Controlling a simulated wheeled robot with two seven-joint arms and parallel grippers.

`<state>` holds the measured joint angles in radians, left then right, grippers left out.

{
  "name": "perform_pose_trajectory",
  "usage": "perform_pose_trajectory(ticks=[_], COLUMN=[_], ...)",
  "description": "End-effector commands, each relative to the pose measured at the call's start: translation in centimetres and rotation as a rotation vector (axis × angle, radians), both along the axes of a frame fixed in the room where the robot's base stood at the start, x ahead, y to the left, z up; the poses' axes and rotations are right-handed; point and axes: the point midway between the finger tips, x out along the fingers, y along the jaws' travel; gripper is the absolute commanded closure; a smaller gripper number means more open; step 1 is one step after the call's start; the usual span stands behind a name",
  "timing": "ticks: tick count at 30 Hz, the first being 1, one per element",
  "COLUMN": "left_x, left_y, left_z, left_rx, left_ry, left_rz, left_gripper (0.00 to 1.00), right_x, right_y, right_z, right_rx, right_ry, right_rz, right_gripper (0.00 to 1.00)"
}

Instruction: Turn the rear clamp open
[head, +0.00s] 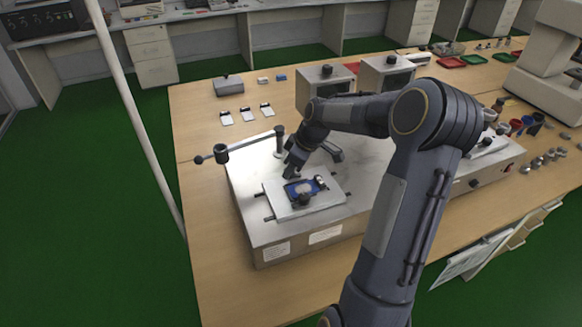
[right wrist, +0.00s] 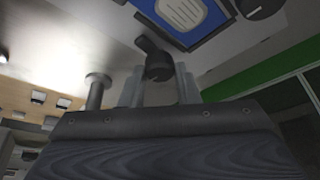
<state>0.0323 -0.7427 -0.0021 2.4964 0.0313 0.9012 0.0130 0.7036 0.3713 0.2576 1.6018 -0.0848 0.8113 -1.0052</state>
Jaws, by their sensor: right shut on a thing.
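A white fixture plate (head: 275,208) sits on the metal tester and carries a blue-framed piece with a pale centre (head: 300,187). The blue piece also shows at the top of the right wrist view (right wrist: 190,22). A dark front clamp (head: 304,199) sits at its near edge. My right gripper (head: 291,172) reaches down to the far edge of the plate. In the right wrist view its grey fingers (right wrist: 160,90) are shut on the dark rear clamp (right wrist: 157,62), beside the blue piece. The gripper mostly hides this clamp in the head view. My left gripper is out of view.
The metal tester (head: 255,232) stands on the wooden table. A post with a horizontal arm (head: 240,147) rises left of my gripper. Two grey boxes (head: 322,87) stand behind. Small white cards (head: 247,114) lie at the back left. The table's left front is clear.

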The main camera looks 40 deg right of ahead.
Motion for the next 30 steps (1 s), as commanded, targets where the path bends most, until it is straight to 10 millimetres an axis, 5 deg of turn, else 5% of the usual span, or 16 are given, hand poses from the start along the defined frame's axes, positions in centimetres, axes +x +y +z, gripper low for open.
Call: perform_pose_trajectory(ticks=[27, 28, 30], left_x=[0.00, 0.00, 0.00], left_y=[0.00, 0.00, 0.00], left_z=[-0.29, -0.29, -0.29], left_rx=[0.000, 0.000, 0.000], left_ry=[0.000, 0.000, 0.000], left_rz=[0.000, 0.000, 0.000], left_gripper=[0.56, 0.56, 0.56], right_x=[0.02, 0.02, 0.02], right_y=[-0.16, -0.15, -0.15], right_z=[-0.01, -0.01, -0.01], right_rx=[-0.004, -0.004, -0.003], right_ry=[0.001, 0.001, 0.000], right_rz=[0.179, 0.179, 0.179], right_gripper=[0.94, 0.69, 0.60])
